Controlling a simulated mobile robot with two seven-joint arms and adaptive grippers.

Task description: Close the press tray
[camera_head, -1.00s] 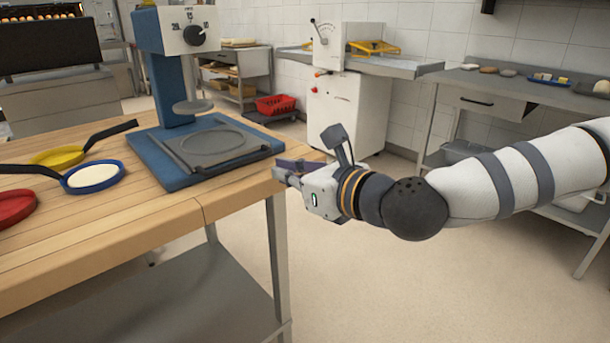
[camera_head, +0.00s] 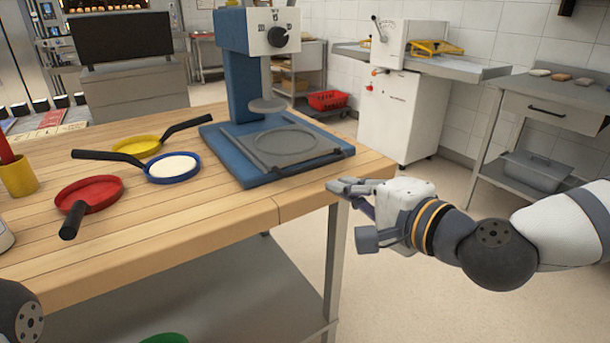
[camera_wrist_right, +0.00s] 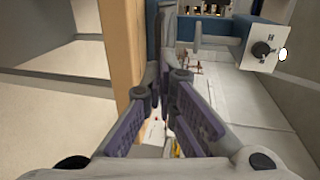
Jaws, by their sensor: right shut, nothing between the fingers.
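The press (camera_head: 240,75) is blue with a white dial head and stands on the wooden table. Its grey press tray (camera_head: 318,158) lies on the blue base below the round press plate, and its bar runs along the side nearest my right gripper. My right gripper (camera_head: 335,187) is shut and empty, just off the table's right edge, apart from the tray. In the right wrist view the finger pads (camera_wrist_right: 168,85) converge, with the table edge left of them and the press dial at upper right. My left gripper is out of view.
Pans with red (camera_head: 95,190), yellow (camera_head: 140,146) and blue (camera_head: 173,168) rims lie left of the press. A yellow cup (camera_head: 18,176) stands at the far left. A white machine (camera_head: 395,115) and a steel counter (camera_head: 550,105) stand behind. Floor right of the table is open.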

